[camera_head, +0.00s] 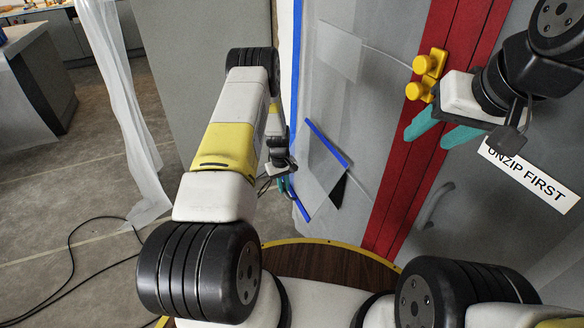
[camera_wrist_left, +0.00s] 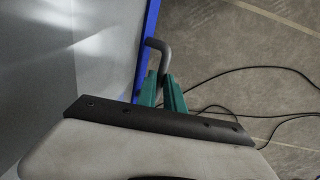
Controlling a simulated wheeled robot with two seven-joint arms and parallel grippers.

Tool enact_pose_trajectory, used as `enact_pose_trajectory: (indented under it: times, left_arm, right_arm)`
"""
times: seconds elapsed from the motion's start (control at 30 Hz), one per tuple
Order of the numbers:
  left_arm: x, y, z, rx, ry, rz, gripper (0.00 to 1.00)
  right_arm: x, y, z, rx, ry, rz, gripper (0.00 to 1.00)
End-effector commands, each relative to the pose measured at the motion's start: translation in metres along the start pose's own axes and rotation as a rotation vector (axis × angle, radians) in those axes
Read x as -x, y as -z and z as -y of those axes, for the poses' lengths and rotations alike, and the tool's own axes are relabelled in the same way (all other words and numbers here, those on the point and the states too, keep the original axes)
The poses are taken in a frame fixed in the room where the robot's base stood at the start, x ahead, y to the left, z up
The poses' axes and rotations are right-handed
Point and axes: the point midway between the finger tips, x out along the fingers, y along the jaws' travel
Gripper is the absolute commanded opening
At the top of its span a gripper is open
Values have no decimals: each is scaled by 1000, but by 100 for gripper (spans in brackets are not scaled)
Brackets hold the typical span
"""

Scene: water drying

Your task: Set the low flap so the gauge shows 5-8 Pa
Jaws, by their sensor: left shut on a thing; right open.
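The low flap (camera_head: 320,165) is a grey sheet with blue edges on the plastic wall, with a dark triangular gap beside it. My left gripper (camera_head: 286,186) is low at the wall's left edge, left of the flap. In the left wrist view my left gripper (camera_wrist_left: 161,92) has its teal fingers close together around the lower end of a grey bent rod (camera_wrist_left: 159,50), beside a blue strip. Whether the rod joins the flap cannot be told. My right gripper (camera_head: 442,131) is open and empty in front of the red strip. No gauge is visible.
Two yellow knobs (camera_head: 430,64) sit on the red strip (camera_head: 400,195), by my right gripper. A sign (camera_head: 527,175) reads "UNZIP FIRST". Black cables (camera_head: 75,245) cross the floor at left. A translucent sheet (camera_head: 120,100) hangs at left.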

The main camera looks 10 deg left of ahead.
Motion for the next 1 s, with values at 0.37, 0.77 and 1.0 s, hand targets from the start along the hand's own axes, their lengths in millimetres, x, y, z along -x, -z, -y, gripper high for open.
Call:
enact_pose_trajectory:
  times: [0.37, 0.77, 1.0]
  left_arm:
    - [0, 0, 0, 0, 0, 1, 0]
    - [0, 0, 0, 0, 0, 1, 0]
    - [4, -1, 4, -4, 26, 1, 0]
  right_arm:
    - [0, 0, 0, 0, 0, 0, 52]
    - [0, 0, 0, 0, 0, 0, 52]
    - [0, 0, 0, 0, 0, 0, 52]
